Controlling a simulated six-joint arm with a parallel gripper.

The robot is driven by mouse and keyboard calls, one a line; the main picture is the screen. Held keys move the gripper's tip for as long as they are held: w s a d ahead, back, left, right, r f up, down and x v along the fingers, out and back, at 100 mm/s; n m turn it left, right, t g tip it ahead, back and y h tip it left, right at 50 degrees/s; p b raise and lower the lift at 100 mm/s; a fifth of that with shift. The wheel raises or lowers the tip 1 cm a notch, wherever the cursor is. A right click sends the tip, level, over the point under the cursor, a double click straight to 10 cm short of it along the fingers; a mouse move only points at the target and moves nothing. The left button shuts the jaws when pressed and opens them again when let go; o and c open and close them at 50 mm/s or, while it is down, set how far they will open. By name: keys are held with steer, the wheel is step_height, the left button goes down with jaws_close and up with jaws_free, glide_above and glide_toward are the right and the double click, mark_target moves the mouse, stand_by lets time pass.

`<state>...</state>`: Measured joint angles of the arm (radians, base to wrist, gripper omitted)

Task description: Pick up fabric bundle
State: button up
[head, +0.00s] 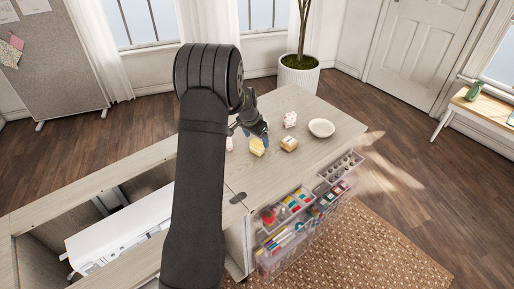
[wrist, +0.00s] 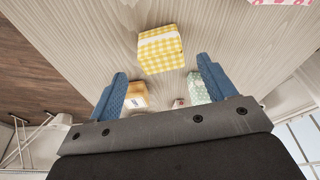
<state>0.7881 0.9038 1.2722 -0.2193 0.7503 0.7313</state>
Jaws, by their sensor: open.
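A yellow-and-white checked fabric bundle (head: 257,147) sits on the wooden cabinet top. In the wrist view this bundle (wrist: 160,50) lies just beyond the fingertips, centred between them. My gripper (wrist: 162,66) has its two blue fingers spread apart with nothing held. In the head view my gripper (head: 262,130) is just above and behind the yellow bundle, partly hidden by my arm. A tan bundle (head: 289,144) lies right of the yellow one, and it also shows in the wrist view (wrist: 137,96). A green patterned bundle (wrist: 198,90) shows beside the right finger.
A pink bundle (head: 290,119) and a white bowl (head: 321,128) stand farther back. Another pink bundle (head: 229,145) is partly hidden by my arm. Clear supply bins (head: 290,215) hang off the cabinet's front. The cabinet top (head: 345,130) is bare at the right end.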

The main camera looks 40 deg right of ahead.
mark_target(257, 142)
steer(key=shift+x, duration=2.9)
steer(key=shift+w, duration=0.15)
steer(key=c, duration=1)
